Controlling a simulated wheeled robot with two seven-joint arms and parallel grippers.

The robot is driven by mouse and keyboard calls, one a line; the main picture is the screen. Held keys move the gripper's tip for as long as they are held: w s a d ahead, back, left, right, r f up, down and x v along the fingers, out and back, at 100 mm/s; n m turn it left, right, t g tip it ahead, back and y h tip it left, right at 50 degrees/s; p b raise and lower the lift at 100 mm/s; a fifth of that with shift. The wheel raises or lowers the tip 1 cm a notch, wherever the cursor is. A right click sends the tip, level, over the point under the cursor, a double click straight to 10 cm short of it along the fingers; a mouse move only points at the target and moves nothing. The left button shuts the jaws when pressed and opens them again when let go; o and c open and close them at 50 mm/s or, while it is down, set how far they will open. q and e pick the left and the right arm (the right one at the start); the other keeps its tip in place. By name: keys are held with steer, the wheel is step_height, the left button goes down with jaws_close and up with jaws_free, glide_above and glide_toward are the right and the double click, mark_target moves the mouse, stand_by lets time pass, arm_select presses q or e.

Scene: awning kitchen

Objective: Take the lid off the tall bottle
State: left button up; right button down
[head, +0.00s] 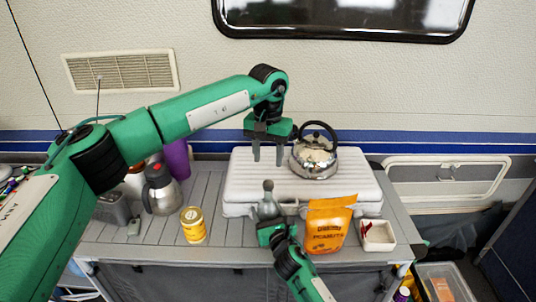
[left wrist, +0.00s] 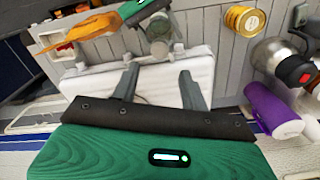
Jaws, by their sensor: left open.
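The tall bottle (head: 268,208) is grey and glassy and stands upright at the front of the white case. Its small greyish lid (head: 268,185) is on top. In the left wrist view the bottle (left wrist: 157,28) shows from above, with its round top beyond my fingertips. My left gripper (head: 268,159) is open and empty, pointing down above the case, higher in the picture than the lid and apart from it. It also shows in the left wrist view (left wrist: 158,70). My right gripper (head: 272,234) is at the bottle's lower front; its fingers are hidden, so its grip is unclear.
A kettle (head: 314,158) stands on the white case (head: 358,185), right of my left gripper. An orange peanut bag (head: 328,228) and a small white box (head: 378,235) are right of the bottle. A yellow can (head: 193,225) and a steel flask (head: 161,192) stand left.

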mark_target(268, 182)
arm_select(q)
steer(key=shift+f+m, duration=0.3)
steer(key=shift+f, duration=0.05)
step_height(268, 182, down, 7)
steer(key=shift+f, duration=0.15)
jaws_close()
